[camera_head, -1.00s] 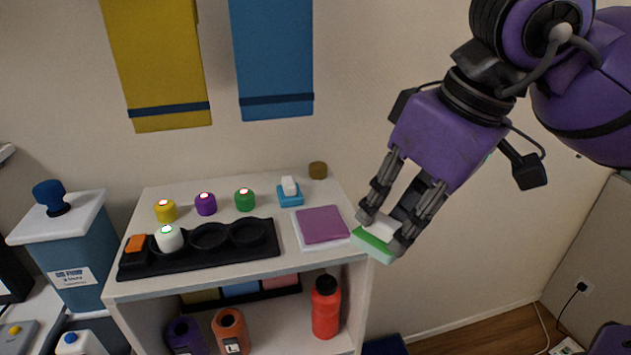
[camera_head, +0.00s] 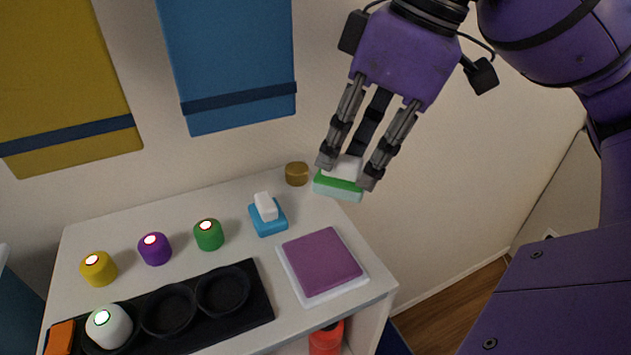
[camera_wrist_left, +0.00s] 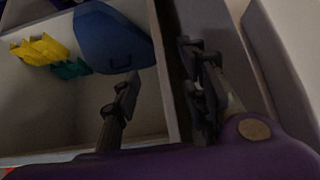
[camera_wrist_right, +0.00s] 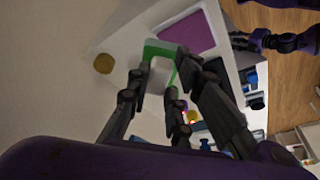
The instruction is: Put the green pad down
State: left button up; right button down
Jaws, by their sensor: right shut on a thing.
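The green pad (camera_head: 338,186) has a white block-like handle on top and a pale underside. My right gripper (camera_head: 347,174) is shut on its white handle, at the back right of the white shelf top. The pad also shows between the fingers of my right gripper (camera_wrist_right: 155,85) in the right wrist view (camera_wrist_right: 160,48). I cannot tell whether the pad touches the surface. My left gripper (camera_wrist_left: 160,95) shows only in the left wrist view, with its fingers spread apart and nothing between them.
A blue pad with a white handle (camera_head: 268,216) and a brown cylinder (camera_head: 297,174) stand nearby. A purple square on a white plate (camera_head: 320,262) lies in front. Yellow, purple and green knobs and a black tray (camera_head: 240,312) are to the left. The wall is close behind.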

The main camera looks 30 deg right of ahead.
jog(key=w+f, duration=0.4)
jog(key=w, duration=0.1)
jog(key=w+f, duration=0.3)
jog(key=shift+a+p, duration=0.25)
jog(key=shift+p, duration=0.1)
jog(key=x, duration=0.3)
jog(key=shift+d+f, duration=0.15)
jog(key=shift+d, duration=0.2)
jog(key=shift+f, duration=0.1)
jog(key=shift+f, duration=0.1)
jog(key=shift+f, duration=0.2)
jog(key=c, duration=1.6)
grip_release()
jog(key=shift+r, duration=0.1)
